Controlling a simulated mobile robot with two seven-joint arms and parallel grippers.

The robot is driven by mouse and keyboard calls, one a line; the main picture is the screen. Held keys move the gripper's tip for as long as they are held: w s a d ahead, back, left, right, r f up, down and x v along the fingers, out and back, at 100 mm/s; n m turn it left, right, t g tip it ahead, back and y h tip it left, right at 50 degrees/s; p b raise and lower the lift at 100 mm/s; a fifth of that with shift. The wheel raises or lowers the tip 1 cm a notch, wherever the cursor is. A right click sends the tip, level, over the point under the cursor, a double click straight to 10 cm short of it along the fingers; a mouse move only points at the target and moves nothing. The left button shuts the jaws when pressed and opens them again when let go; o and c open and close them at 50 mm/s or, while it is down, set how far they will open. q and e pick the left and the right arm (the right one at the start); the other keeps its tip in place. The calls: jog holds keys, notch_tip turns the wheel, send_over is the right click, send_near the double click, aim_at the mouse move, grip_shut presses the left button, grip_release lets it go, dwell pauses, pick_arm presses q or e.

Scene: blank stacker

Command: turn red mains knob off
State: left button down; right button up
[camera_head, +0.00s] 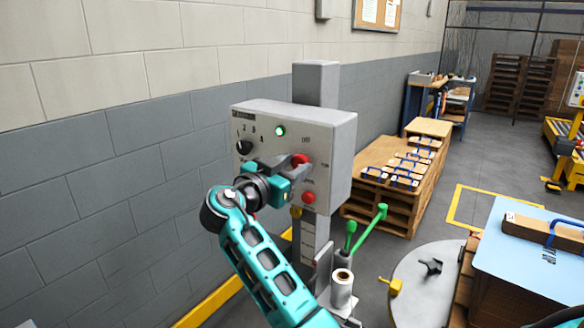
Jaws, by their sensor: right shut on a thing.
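The grey control box (335,125) is mounted on a grey post by the wall. The red mains knob (301,159) is on its front face, partly hidden by my right gripper. My right gripper (288,166) reaches the panel from the lower left and is shut on the red knob. The knob's exact turn angle cannot be read. My left gripper is not in view.
A green lamp (280,130) is lit on the panel, with a black selector knob (244,147) at its left. A red button (308,197) sits below the mains knob. Green-handled levers (372,226) and a round table (415,278) stand at lower right.

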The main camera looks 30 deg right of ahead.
jog(key=shift+n+b, duration=0.3)
jog(key=shift+n, duration=1.3)
jog(key=n, duration=0.9)
jog(key=shift+w+a+n, duration=0.1)
jog(key=shift+n, duration=0.3)
jog(key=n, duration=0.4)
jog(key=shift+f+n+p, duration=0.15)
jog(key=shift+n+p, duration=0.2)
jog(key=shift+n, duration=0.05)
jog(key=o, duration=1.1)
jog(key=shift+c, duration=0.2)
